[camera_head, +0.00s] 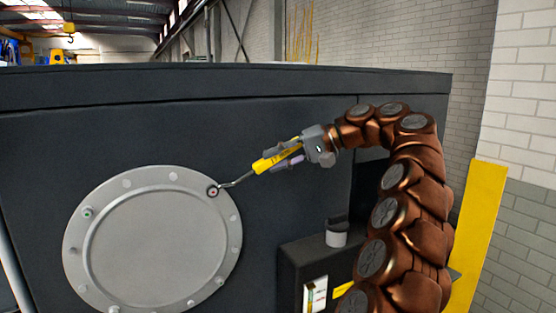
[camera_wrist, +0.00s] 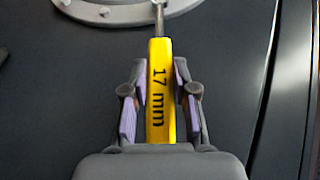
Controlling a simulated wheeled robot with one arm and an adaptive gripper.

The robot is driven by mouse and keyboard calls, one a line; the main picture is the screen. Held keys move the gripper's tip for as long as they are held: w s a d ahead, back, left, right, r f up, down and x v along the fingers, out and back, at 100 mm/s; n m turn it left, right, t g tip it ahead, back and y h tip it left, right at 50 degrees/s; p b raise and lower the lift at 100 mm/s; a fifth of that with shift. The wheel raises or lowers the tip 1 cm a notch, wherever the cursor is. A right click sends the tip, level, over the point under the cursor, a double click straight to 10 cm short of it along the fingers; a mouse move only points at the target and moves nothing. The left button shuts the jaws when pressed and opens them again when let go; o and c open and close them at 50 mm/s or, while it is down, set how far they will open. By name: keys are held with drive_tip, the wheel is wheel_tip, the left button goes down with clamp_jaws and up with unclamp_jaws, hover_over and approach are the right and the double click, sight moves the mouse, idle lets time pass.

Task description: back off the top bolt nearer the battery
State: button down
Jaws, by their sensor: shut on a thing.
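A round grey cover plate (camera_head: 150,240) with bolts around its rim is on the dark chassis wall; its lower rim also shows in the wrist view (camera_wrist: 125,14). A rim bolt with a reddish centre (camera_head: 213,191) is at its upper right; another with a greenish mark (camera_head: 88,212) is at its upper left. My gripper (camera_head: 287,155) is shut on the yellow handle of a 17 mm wrench (camera_wrist: 160,85). The wrench's thin grey shank reaches down-left to the reddish bolt; I cannot tell whether its head is seated on it.
A dark box (camera_head: 292,265) with labels and a grey cylinder (camera_head: 336,234) on top stands below my arm; I cannot tell if it is the battery. A yellow post (camera_head: 482,215) and brick wall (camera_head: 522,110) are on the right. The chassis wall around the plate is clear.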

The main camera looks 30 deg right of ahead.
drive_tip(key=shift+a+r+n+h+p, duration=0.15)
drive_tip(key=shift+a+r+h+p, duration=0.25)
drive_tip(key=shift+r, duration=0.2)
drive_tip(key=shift+a+r+n+h+p, duration=0.15)
drive_tip(key=shift+a+r+h+p, duration=0.1)
drive_tip(key=shift+r+h+p, duration=0.3)
drive_tip(key=shift+r, duration=0.15)
drive_tip(key=shift+a+r, duration=0.25)
drive_tip(key=shift+a, duration=0.05)
drive_tip(key=shift+s+d+f+g, duration=0.1)
drive_tip(key=shift+d+f+g, duration=0.1)
drive_tip(key=shift+g, duration=0.1)
